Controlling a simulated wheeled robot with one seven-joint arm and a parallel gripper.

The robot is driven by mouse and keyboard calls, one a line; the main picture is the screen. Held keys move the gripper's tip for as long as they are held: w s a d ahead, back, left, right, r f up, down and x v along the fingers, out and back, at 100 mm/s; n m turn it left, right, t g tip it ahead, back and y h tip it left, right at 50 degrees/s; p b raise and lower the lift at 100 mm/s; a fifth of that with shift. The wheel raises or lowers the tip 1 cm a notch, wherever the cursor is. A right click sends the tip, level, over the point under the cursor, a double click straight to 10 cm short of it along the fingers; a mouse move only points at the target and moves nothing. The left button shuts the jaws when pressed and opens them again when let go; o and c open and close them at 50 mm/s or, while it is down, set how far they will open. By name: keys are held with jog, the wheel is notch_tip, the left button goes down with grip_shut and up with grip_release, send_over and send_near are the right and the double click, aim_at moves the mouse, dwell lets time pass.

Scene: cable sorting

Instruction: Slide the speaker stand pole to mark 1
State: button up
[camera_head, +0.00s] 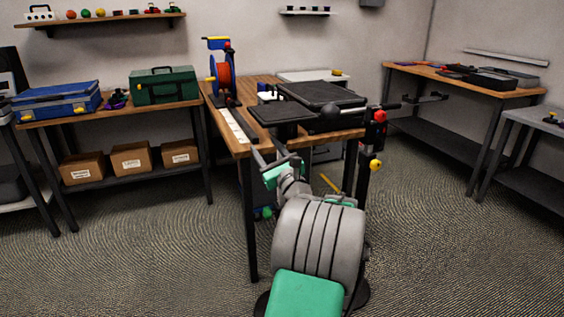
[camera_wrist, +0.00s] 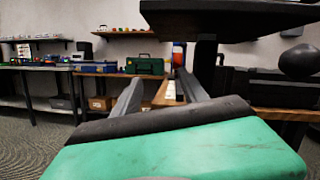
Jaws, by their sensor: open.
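A black upright pole (camera_head: 364,165) stands at the right front corner of the wooden table, with a red knob (camera_head: 380,115) and a yellow knob (camera_head: 376,164). I take it for the speaker stand pole, but cannot be sure. My arm hides its lower part. No mark number is legible. My gripper (camera_head: 262,154) is open at the table's front edge, left of the pole and apart from it. In the wrist view, its two grey fingers (camera_wrist: 158,80) are spread, with nothing seen held between them.
In the wrist view, a black panel (camera_wrist: 230,16) overhangs at upper right. Floor is clear right of the pole.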

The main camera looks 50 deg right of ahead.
aim_at(283, 132)
jog(key=s+d+m+h, duration=0.2)
jog(key=s+d+m, duration=0.1)
jog(key=s+d+m+h, duration=0.1)
jog(key=s, duration=0.1)
jog(key=shift+d+r+m, duration=0.25)
jog(key=shift+d+m, duration=0.05)
jog(key=shift+d, duration=0.1)
jog(key=x, duration=0.7)
jog(key=shift+w+r+b, duration=0.1)
jog(key=shift+r+b, duration=0.05)
jog(key=shift+b, duration=0.15)
jog(key=shift+c, duration=0.4)
grip_shut()
